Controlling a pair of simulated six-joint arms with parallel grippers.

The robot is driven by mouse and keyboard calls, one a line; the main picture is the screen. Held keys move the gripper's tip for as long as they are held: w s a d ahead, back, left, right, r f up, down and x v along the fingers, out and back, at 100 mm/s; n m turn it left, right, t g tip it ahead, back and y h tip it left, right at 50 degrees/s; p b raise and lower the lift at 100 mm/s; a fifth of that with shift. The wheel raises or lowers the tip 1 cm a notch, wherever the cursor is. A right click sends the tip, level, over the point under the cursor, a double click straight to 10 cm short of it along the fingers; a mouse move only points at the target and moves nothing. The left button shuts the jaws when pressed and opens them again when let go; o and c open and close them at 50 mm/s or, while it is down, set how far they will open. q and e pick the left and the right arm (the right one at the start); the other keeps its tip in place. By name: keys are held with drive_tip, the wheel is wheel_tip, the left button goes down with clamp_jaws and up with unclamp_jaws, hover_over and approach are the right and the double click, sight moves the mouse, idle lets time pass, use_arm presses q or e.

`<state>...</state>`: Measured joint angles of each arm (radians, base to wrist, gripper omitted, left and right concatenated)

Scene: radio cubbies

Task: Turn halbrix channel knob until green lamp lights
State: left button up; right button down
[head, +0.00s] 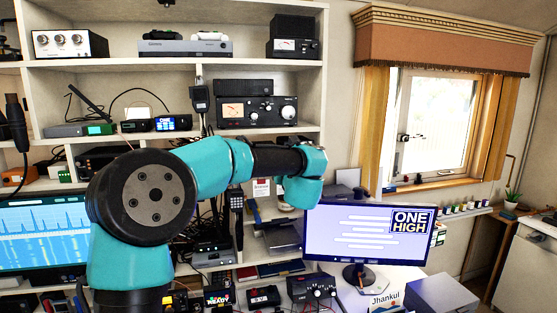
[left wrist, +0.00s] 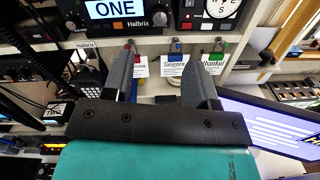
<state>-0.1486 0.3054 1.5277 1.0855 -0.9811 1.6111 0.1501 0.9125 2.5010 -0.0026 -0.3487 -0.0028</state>
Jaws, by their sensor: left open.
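In the left wrist view, the Halbrix radio (left wrist: 125,22) is at the top, cut off by the frame edge. Its lit blue-white display reads ONE. A dark round knob (left wrist: 73,22) shows at its left end. I cannot make out a lit green lamp. My left gripper (left wrist: 162,72) is open and empty, with its fingers below the radio and apart from it. In the head view, my teal left arm reaches across the middle, and its fingers are hidden. A small radio (head: 172,123) with a lit blue display stands on the shelf there. My right gripper is not in view.
A monitor (head: 368,232) showing ONE HIGH stands right of my arm. A larger radio (head: 257,112) and a hanging microphone (head: 199,98) are above it. Cables hang at left in the wrist view.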

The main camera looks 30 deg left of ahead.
use_arm(q)
drive_tip(key=x, duration=1.1)
drive_tip(key=shift+a, duration=0.15)
drive_tip(key=c, duration=0.9)
drive_tip(key=shift+m, duration=0.5)
drive_tip(key=shift+w+m+g, duration=0.1)
drive_tip(key=shift+m+g, duration=0.2)
drive_tip(key=shift+m, duration=3.6)
